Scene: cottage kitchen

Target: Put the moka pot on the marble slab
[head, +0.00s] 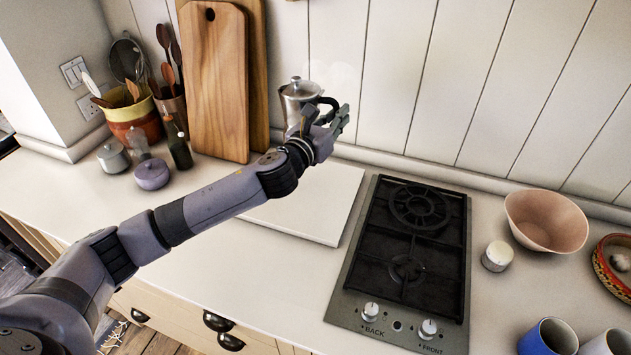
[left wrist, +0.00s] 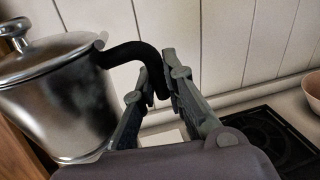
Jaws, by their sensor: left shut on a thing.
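The moka pot (head: 297,97) is silver metal with a lid knob and a black handle. It also shows large at the left of the left wrist view (left wrist: 60,100). My left gripper (head: 335,118) is shut on the pot's black handle, which sits between its fingers in the left wrist view (left wrist: 158,85). The pot is held in the air, about upright. The marble slab (head: 315,205) is a pale flat board on the counter below the gripper, left of the hob; my arm hides part of it. My right gripper is in neither view.
A black gas hob (head: 408,250) lies right of the slab. A pink bowl (head: 546,220) and a small white jar (head: 497,256) stand further right. Wooden boards (head: 214,80) lean on the wall behind my arm. A dark bottle (head: 178,150) and a lilac pot (head: 152,175) stand at the left.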

